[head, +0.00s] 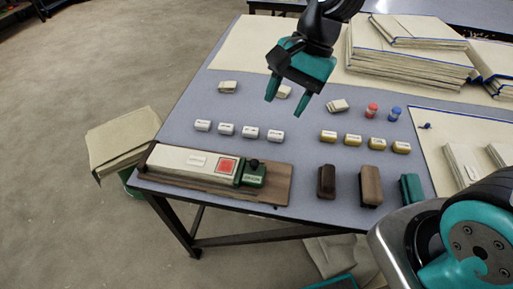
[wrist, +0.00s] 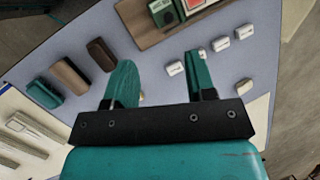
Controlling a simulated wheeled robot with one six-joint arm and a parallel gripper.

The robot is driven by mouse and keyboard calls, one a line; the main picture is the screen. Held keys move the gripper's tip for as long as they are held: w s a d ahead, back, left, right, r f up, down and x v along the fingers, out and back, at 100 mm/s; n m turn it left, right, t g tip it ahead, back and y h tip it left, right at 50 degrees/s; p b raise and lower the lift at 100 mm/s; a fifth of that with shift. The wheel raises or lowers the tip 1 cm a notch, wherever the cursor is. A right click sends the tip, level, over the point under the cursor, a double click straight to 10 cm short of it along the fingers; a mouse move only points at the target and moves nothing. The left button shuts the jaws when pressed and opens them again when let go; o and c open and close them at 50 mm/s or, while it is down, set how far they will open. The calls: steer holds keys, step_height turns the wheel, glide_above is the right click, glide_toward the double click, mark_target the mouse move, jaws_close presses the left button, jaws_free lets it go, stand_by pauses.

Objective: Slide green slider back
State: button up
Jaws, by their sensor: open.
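The green slider (head: 253,179), with a black knob on top, sits at the right end of a long cream pad with a red square, on a wooden board (head: 275,188) at the table's front left. In the wrist view the green slider (wrist: 164,14) shows at the top, partly cut off by the edge. My gripper (head: 285,107) is open and empty. It hangs above the table, behind and to the right of the slider and apart from it. Its two teal fingers (wrist: 158,65) also show in the wrist view, spread apart.
White blocks (head: 226,129) and yellow blocks (head: 352,139) stand in rows behind the board. Two brown blocks (head: 370,185) and a teal block (head: 411,187) stand to its right. Bare tabletop (head: 300,155) separates these groups.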

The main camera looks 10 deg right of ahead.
steer(key=w+d+f+m+p, duration=0.1)
steer(key=w+f+m, duration=0.25)
steer(key=m, duration=0.25)
steer(key=b, duration=0.1)
glide_toward(255, 161)
steer(key=x, duration=0.8)
steer(key=shift+f, duration=0.4)
steer(key=shift+s, duration=0.1)
jaws_close()
